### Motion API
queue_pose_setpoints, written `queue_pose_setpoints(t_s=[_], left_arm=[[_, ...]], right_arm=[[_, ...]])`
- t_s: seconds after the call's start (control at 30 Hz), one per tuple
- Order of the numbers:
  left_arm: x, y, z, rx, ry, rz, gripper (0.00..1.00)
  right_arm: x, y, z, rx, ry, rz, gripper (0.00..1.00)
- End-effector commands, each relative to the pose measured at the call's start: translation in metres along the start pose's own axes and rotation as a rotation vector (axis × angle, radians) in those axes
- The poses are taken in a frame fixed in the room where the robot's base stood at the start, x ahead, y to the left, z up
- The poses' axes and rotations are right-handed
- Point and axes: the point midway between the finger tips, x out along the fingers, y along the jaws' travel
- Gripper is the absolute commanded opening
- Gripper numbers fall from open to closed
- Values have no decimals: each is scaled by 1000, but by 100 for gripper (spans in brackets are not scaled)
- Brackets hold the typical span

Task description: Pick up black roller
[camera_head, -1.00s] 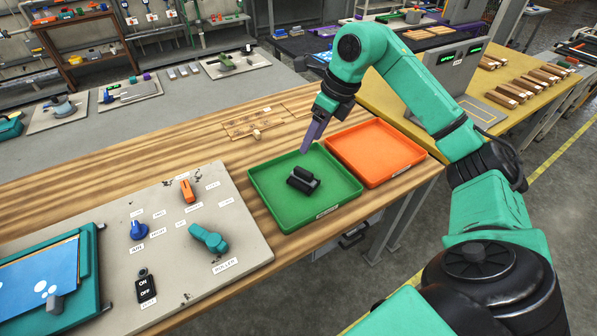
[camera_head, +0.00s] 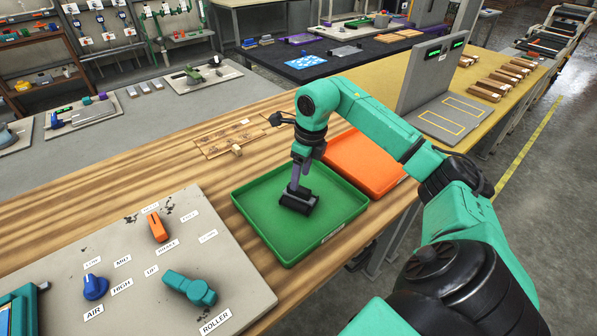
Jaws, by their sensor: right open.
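The black roller (camera_head: 299,202) lies in the green tray (camera_head: 262,226) on the wooden table. My right gripper (camera_head: 296,187) points down into the tray with its purple fingers right at the roller. The fingers are open, and the arm above partly hides the roller's upper side. Whether the fingers touch the roller cannot be told. My left gripper is not in the view.
An orange tray (camera_head: 372,172) sits just right of the green tray, partly behind my right arm. A grey panel (camera_head: 140,255) with a blue knob (camera_head: 95,287), an orange switch (camera_head: 157,227) and a teal lever (camera_head: 190,288) lies at the lower left. Bare wood lies between panel and trays.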

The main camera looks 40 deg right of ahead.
Motion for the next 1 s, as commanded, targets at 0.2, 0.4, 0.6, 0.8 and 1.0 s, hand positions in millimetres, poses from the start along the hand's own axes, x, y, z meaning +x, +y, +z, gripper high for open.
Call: queue_pose_setpoints(t_s=[0.2, 0.4, 0.6, 0.8, 1.0], left_arm=[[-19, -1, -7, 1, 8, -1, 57], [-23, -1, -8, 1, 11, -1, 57], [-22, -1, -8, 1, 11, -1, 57], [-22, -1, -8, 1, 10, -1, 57], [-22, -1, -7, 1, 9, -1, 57]], right_arm=[[30, 4, -4, 1, 4, 5, 63], [58, 3, -4, 1, -1, 1, 63], [59, 2, -5, 0, -1, -1, 47], [59, 2, -5, 0, 0, -1, 0], [59, 2, -5, 1, 2, -1, 0]])
